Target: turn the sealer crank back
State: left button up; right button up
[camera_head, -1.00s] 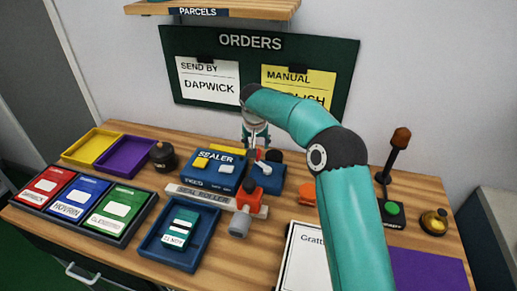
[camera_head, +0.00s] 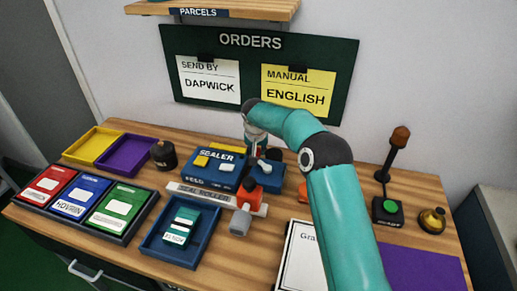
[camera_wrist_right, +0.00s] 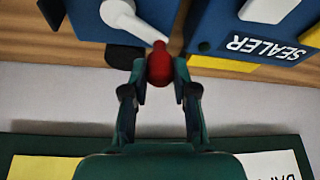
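The blue sealer (camera_head: 215,168) stands at the back middle of the bench. Its pale crank arm (camera_wrist_right: 128,18) is on the smaller blue block (camera_head: 267,177) at its right side. A red crank knob (camera_wrist_right: 160,66) shows in the right wrist view at the end of the arm. My right gripper (camera_wrist_right: 160,72) has one fingertip on each side of this knob and appears closed on it. In the head view the right gripper (camera_head: 256,146) is above the crank, and my arm partly covers this spot. My left gripper is not in view.
The seal roller (camera_head: 205,197) and an orange-and-grey piece (camera_head: 243,212) are in front. A blue tray (camera_head: 162,249) holds a teal box (camera_head: 182,226). A dark pot (camera_head: 163,154) stands left of the sealer; a lever (camera_head: 392,155) stands at the right.

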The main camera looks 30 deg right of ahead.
grip_shut()
jog(key=shift+d, duration=0.2)
jog(key=shift+a, duration=0.25)
jog(key=shift+a+n+b, duration=0.2)
jog(key=shift+n+b, duration=0.1)
jog(key=shift+n, duration=0.1)
jog(key=shift+s+a+n, duration=0.1)
jog(key=shift+n, duration=0.2)
jog(key=shift+s+a+n+t+y+b, duration=0.1)
jog(key=shift+s+a+n+t+y, duration=0.2)
jog(key=shift+n, duration=0.55)
jog(key=shift+s+a+n+t+y+b, duration=0.15)
jog(key=shift+a+n+y, duration=0.25)
jog(key=shift+n, duration=0.5)
jog(key=shift+s+a+n+t+y+b, duration=0.15)
jog(key=shift+n+y, duration=0.25)
jog(key=shift+n, duration=0.45)
